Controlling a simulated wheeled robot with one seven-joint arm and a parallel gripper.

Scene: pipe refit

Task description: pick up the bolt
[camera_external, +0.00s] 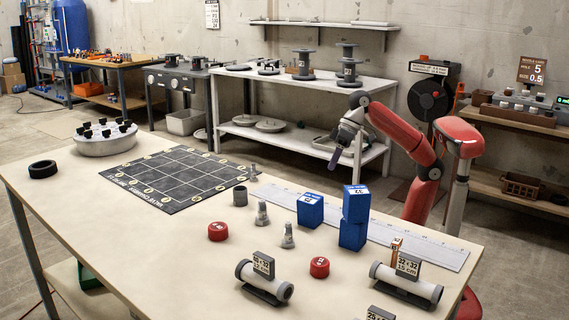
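Two small grey bolt-like pieces stand upright near the middle of the table (150,240): one bolt-like piece (262,214) and a nearer bolt-like piece (288,237). A similar thin grey piece (253,173) stands farther back, by the mat's right corner. I cannot tell for sure which of these is the bolt. My gripper (335,160) is raised at the far side of the table, well apart from these pieces. A dark purple part shows at its end; I cannot tell whether it is a finger or something held, or whether the gripper is open.
Blue boxes (354,204) stand right of the pieces, two stacked. Red caps (218,231) lie nearby, with grey pipes (263,279) on stands at the front. A black grid mat (178,178), a white ruled strip (420,240) and a round tray (105,145) are on the table. The left front is clear.

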